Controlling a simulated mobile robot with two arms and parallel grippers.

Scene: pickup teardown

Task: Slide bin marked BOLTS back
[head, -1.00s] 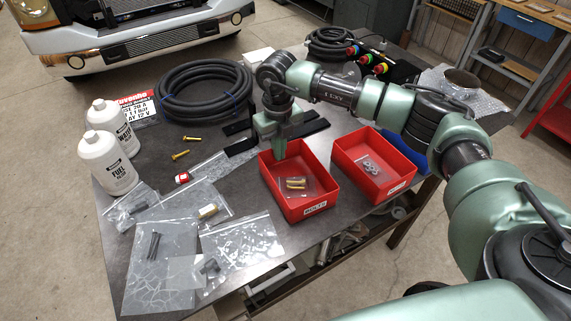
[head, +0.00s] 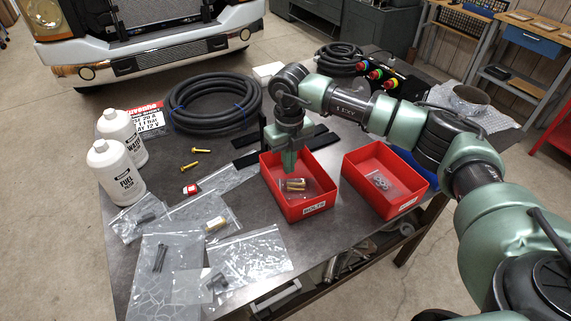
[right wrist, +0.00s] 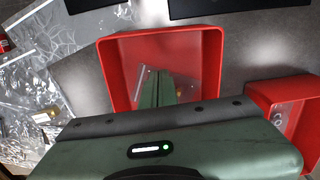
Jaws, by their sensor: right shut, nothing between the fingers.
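The red bin marked BOLTS (head: 307,208) stands on the dark table near its front edge, with a bag of brass-coloured bolts (head: 294,185) inside. It also shows in the right wrist view (right wrist: 213,52). My right gripper (head: 289,169) points down into this bin toward its back part, shut and empty. In the right wrist view its fingers (right wrist: 157,91) lie together inside the walls, over the bag; I cannot tell whether they touch a wall. My left gripper is not in view.
A second red bin (head: 404,207) with washers stands close at the right. Black bars (head: 315,140) lie just behind the BOLTS bin, with a hose coil (head: 212,103) farther back. Clear bags (head: 245,260), brass bolts and white bottles (head: 117,176) occupy the left.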

